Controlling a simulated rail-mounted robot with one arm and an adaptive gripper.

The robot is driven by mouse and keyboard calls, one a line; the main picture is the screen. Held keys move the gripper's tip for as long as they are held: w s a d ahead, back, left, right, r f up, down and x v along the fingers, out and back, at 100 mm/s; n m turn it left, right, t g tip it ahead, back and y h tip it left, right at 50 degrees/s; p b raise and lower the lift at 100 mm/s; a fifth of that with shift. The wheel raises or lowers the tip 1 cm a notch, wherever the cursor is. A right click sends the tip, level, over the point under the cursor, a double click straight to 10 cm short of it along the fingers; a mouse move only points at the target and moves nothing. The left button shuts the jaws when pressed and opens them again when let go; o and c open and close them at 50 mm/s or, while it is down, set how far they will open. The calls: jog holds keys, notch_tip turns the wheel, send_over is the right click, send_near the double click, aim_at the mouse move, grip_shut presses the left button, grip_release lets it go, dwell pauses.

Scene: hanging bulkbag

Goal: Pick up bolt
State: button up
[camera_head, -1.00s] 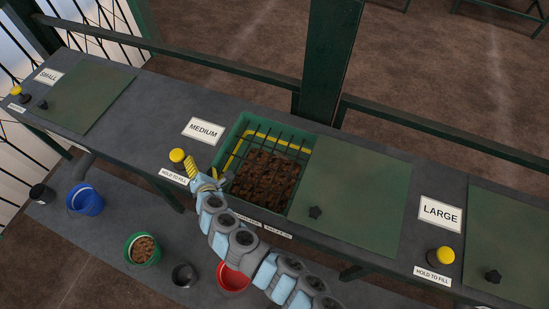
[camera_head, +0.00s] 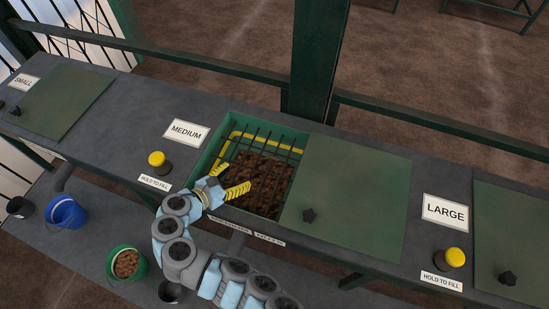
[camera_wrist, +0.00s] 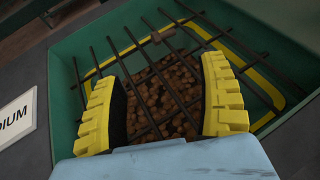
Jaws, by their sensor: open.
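My gripper (camera_head: 232,180) is open and empty over the front left part of the open green MEDIUM bin (camera_head: 218,150). Its two yellow fingers also frame the bin in the wrist view (camera_wrist: 158,78). A black bar grid (camera_wrist: 128,72) covers the bin, with brown lumps (camera_wrist: 160,95) beneath it. A small brown piece (camera_wrist: 163,35) shows at the bars beyond the fingertips. I cannot tell whether it is the bolt, and no bolt is clearly recognisable in either view. My gripper hides part of the bin.
A yellow button (camera_head: 157,159) stands left of the bin, and a green lid panel (camera_head: 355,190) lies right of it. A dark green post (camera_head: 318,65) rises behind. Blue (camera_head: 66,212) and green (camera_head: 125,264) buckets stand on the lower shelf. A yellow bar (camera_wrist: 250,70) edges the grid.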

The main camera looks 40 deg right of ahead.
jog(key=p, duration=0.1)
send_near(273, 158)
jog(key=d, duration=0.2)
jog(key=w+d+f, duration=0.1)
jog(key=shift+d, duration=0.4)
jog(key=shift+x, duration=3.05)
jog(key=shift+w, duration=0.1)
jog(key=shift+c, duration=0.4)
jog(key=c, duration=1)
